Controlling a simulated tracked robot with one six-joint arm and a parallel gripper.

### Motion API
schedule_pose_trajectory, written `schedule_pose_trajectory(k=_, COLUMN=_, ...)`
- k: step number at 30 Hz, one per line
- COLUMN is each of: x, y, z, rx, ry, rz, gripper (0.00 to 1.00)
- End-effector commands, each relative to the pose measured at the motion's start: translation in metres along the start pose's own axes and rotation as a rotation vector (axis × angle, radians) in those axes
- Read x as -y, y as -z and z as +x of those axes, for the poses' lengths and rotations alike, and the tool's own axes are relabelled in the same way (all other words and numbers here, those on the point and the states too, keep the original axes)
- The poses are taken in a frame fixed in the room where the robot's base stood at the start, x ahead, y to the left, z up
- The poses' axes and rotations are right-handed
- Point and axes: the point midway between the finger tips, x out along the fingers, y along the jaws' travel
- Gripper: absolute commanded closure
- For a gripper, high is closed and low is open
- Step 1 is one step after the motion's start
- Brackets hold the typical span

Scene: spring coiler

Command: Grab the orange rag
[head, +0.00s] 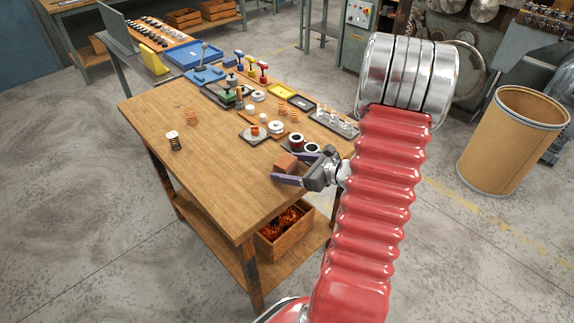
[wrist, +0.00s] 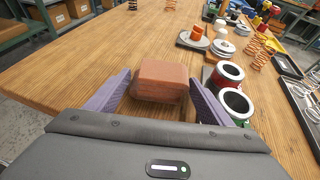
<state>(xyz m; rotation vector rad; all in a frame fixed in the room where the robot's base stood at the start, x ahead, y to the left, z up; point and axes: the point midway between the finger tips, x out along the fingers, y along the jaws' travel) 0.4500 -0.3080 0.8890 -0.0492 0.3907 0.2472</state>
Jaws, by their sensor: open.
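The orange rag (head: 285,161) looks like a folded, block-shaped, orange-brown bundle on the wooden table near its right edge. In the wrist view the rag (wrist: 163,79) lies ahead of my palm, between my two purple fingers. My gripper (head: 290,166) is open, low over the table, with one finger on each side of the rag. In the wrist view my gripper (wrist: 160,84) shows a gap on the left of the rag. The right finger is close to it, and I cannot tell whether they touch. The rag's underside is hidden.
Two ringed spools (wrist: 229,73) stand close to my right finger. A coil spring (head: 191,116), round parts (head: 276,127) and trays (head: 338,123) occupy the tabletop. The table's left front (head: 215,190) is clear. A fibre drum (head: 510,140) stands on the floor at right.

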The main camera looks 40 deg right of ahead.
Motion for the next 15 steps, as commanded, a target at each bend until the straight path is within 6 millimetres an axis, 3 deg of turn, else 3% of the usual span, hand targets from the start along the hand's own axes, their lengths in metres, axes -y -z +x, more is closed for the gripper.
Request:
schedule_pose_trajectory(k=8, x=0.0001, y=0.0001, z=-0.0005, rx=0.0, ry=0.001, rz=0.0, gripper=0.26)
schedule_pose_trajectory(k=15, x=0.0002, y=0.0001, z=-0.0006, rx=0.0, ry=0.001, rz=0.001, gripper=0.42)
